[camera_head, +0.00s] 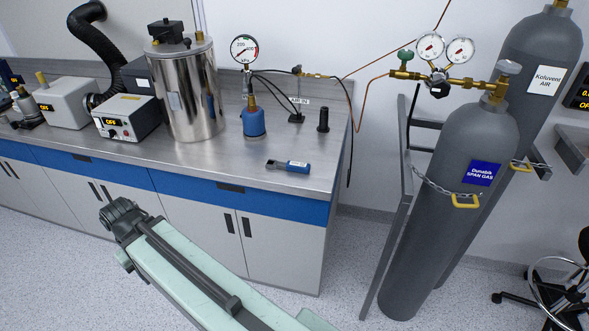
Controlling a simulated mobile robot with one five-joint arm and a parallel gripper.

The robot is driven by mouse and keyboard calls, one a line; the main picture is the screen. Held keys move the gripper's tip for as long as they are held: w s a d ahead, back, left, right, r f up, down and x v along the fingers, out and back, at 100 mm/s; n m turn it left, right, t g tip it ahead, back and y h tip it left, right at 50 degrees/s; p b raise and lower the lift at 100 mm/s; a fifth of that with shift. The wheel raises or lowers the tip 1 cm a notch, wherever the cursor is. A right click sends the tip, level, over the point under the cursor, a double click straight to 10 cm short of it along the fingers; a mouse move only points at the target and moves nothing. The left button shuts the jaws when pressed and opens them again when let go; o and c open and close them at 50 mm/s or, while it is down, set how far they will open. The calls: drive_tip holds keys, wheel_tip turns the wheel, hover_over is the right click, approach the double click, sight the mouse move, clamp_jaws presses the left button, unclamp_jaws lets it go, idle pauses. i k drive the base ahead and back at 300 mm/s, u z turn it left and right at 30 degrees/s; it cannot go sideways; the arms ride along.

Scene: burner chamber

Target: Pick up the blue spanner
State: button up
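The blue spanner (289,166) lies flat near the front right part of the steel bench top. It has a blue handle with a pale label to the right and a dark grey head to the left. My gripper (118,212) is at the end of my pale green arm, in front of the bench cabinets, to the left of the spanner and lower in the picture. It is apart from the spanner. Its fingers are small and dark, and I cannot tell whether they are open or shut.
A blue bottle-like part (254,121) and a black knob-like post (323,120) stand behind the spanner. A steel cylinder (186,90) and control boxes (127,117) stand left. Grey gas cylinders (450,200) stand right of the bench. The bench top (225,170) around the spanner is clear.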

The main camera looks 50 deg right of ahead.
sight(296, 167)
drive_tip(key=z, duration=0.05)
drive_tip(key=i, duration=0.9)
drive_tip(key=u, duration=0.05)
